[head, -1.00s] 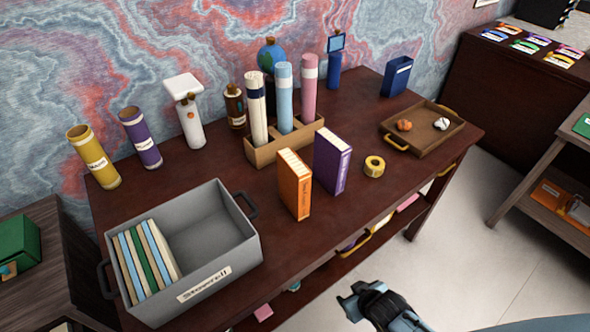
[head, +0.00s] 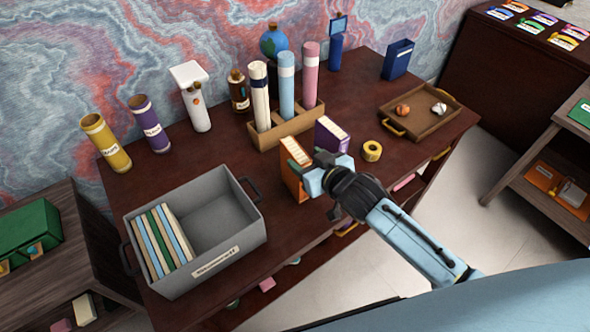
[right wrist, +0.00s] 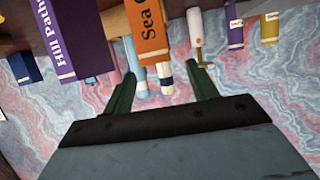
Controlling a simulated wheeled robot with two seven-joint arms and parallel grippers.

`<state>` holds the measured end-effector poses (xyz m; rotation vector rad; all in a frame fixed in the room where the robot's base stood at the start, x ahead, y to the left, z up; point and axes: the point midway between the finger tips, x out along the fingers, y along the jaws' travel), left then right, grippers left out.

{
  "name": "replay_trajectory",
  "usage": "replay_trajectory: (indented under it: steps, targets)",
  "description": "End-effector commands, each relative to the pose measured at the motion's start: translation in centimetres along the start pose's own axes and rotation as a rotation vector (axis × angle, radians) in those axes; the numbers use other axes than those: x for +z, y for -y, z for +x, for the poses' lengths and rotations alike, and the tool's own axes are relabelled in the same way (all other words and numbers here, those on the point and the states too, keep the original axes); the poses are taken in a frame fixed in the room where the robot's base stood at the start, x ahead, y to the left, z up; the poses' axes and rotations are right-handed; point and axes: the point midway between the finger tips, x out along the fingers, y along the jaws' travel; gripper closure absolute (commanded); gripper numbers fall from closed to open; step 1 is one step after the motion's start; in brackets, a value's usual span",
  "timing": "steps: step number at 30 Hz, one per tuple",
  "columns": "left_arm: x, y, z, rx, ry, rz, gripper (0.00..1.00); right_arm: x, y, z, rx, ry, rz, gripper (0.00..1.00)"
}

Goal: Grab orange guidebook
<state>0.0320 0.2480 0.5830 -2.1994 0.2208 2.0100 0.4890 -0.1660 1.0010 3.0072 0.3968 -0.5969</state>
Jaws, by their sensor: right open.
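The orange guidebook (head: 291,183) stands upright on the dark red desk, partly hidden behind my right gripper (head: 306,163). In the right wrist view its orange cover (right wrist: 148,28), lettered "Sea C…", shows upside down just beyond and between the two green fingers, closer to the left one. My right gripper (right wrist: 161,38) is open and empty, with its fingers spread at the book. I cannot tell whether the fingers overlap the book's sides. My left gripper is not in view.
A purple book (head: 331,135) stands just right of the orange one. Behind is a wooden holder (head: 290,133) with tall tubes. A grey bin (head: 226,262) of books is at left. A yellow tape roll (head: 372,151) and a brown tray (head: 441,121) are at right.

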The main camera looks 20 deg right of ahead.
Motion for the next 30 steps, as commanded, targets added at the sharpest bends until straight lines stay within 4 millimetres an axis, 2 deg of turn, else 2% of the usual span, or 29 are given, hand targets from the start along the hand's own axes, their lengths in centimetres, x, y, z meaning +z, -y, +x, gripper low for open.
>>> replay_trajectory:
  steps: [3,10,19,29,30]
  targets:
    - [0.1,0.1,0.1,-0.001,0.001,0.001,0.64,0.0,0.0,1.2,0.0,0.001,0.0,0.42]
    - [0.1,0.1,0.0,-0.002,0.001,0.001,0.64,-0.1,-0.1,2.6,0.0,0.0,0.0,0.42]
    - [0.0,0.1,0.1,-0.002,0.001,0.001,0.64,0.0,-0.1,6.2,0.0,0.002,0.0,0.42]
    - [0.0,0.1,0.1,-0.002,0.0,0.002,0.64,0.0,-0.1,6.8,-0.001,0.002,-0.001,0.42]
    - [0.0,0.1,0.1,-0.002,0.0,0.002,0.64,0.0,-0.1,6.8,-0.001,0.002,-0.001,0.44]
